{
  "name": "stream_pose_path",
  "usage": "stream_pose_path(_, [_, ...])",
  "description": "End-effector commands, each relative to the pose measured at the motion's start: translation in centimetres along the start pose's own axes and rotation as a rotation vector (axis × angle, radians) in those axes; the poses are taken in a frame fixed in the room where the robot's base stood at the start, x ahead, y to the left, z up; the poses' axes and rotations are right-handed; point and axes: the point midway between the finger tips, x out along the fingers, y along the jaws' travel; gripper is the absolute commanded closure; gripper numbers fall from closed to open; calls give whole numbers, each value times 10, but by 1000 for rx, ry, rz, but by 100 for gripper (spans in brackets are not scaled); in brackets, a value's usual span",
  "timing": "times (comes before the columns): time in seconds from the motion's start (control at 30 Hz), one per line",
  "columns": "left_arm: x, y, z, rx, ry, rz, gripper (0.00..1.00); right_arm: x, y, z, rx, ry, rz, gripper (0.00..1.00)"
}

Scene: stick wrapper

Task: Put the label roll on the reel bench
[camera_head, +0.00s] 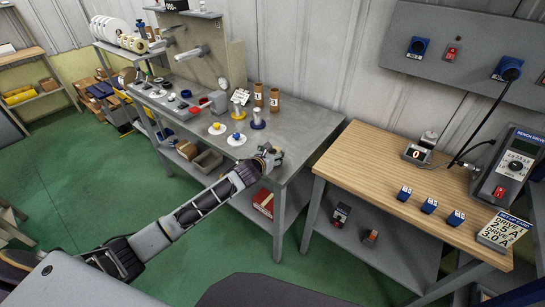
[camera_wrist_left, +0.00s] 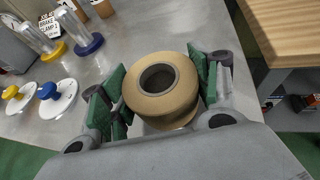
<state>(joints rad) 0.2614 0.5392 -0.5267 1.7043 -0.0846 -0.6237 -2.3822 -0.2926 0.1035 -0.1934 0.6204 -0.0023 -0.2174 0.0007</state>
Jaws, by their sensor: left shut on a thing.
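My left gripper (camera_head: 271,156) is over the front right part of the grey metal bench (camera_head: 297,130), which looks like the reel bench. In the left wrist view the left gripper (camera_wrist_left: 160,92) is shut on a tan label roll (camera_wrist_left: 162,106) with a dark-rimmed hole in its middle. Its green pads press the roll from both sides. The hole faces up toward the wrist camera. I cannot tell whether the roll touches the bench top. In the head view the gripper mostly hides the roll. My right gripper is not in view.
On the grey bench, a yellow-based post (camera_head: 239,111), a blue-based post (camera_head: 258,118) and two brown cylinders (camera_head: 274,99) stand behind the gripper. White discs with yellow (camera_head: 217,128) and blue (camera_head: 236,138) knobs lie to its left. A wooden-topped bench (camera_head: 375,155) stands right.

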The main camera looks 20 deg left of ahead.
Motion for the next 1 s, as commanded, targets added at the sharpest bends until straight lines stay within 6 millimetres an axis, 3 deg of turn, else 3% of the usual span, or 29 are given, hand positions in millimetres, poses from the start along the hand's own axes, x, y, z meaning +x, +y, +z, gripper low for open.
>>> stream_pose_path(0.17, [5,0,-12,0,0,0,63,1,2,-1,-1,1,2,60])
stream_pose_path(0.57, [6,0,-13,1,0,0,63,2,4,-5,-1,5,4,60])
stream_pose_path(0.6, [6,0,-14,1,0,0,37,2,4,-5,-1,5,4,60])
stream_pose_path(0.73, [6,0,-14,1,0,0,20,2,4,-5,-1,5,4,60])
stream_pose_path(0.77, [6,0,-14,1,0,0,17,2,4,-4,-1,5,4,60])
stream_pose_path(1.0, [6,0,-14,1,0,0,17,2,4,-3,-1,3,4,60])
